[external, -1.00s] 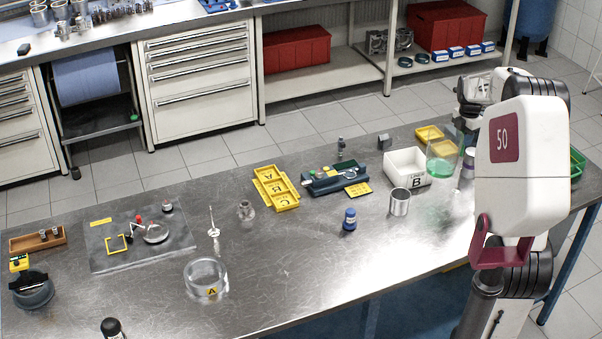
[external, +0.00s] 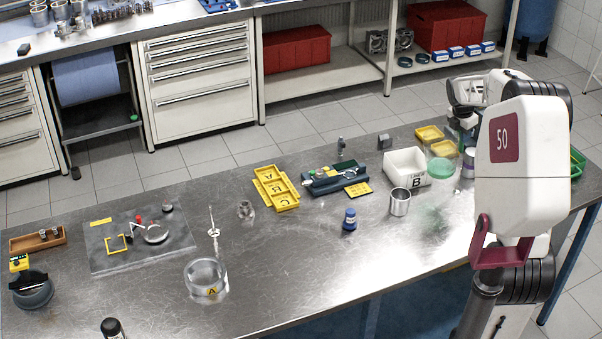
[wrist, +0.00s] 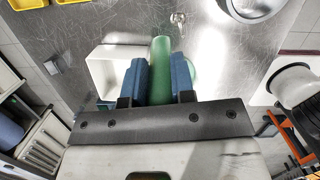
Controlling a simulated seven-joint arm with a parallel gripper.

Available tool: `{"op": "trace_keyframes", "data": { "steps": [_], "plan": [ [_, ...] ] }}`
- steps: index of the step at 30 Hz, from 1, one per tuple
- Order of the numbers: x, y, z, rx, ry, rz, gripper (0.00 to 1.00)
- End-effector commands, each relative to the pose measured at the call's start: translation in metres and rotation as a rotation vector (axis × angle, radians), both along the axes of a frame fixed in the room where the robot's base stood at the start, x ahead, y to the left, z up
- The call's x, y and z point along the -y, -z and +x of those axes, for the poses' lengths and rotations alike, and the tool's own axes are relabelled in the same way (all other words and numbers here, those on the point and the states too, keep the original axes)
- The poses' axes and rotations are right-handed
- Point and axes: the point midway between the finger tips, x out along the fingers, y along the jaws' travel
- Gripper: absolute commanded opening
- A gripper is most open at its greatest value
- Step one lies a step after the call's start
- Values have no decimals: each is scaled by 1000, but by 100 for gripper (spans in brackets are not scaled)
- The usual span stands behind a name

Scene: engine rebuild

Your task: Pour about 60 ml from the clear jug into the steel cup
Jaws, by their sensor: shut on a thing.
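The clear jug (external: 440,170) holds green liquid and shows beside the white box marked B. My gripper (wrist: 160,82) is shut on the jug, with its blue fingers on both sides of a green, see-through part of it. In the external view, my gripper is partly hidden just above the jug. The jug's upper walls are hard to make out, and I cannot tell its exact tilt. The steel cup (external: 400,202) stands upright on the table, left of and nearer the camera than the jug. Its inside is not clearly visible.
The white box B (external: 405,168) is close behind the cup; it also shows in the wrist view (wrist: 105,75). A blue bottle (external: 349,220) stands left of the cup. A faint green patch (external: 433,218) shows on the table; I cannot tell whether it is tinted light or liquid.

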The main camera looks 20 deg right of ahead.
Motion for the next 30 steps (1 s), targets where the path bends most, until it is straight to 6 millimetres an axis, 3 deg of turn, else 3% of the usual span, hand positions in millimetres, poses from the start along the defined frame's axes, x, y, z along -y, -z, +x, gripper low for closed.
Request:
{"op": "trace_keyframes", "data": {
  "steps": [21, 30],
  "plan": [
    [-62, -27, -8, 61, -4, -462, 0],
    [-82, -30, -11, 84, -4, -655, 0]
  ]
}}
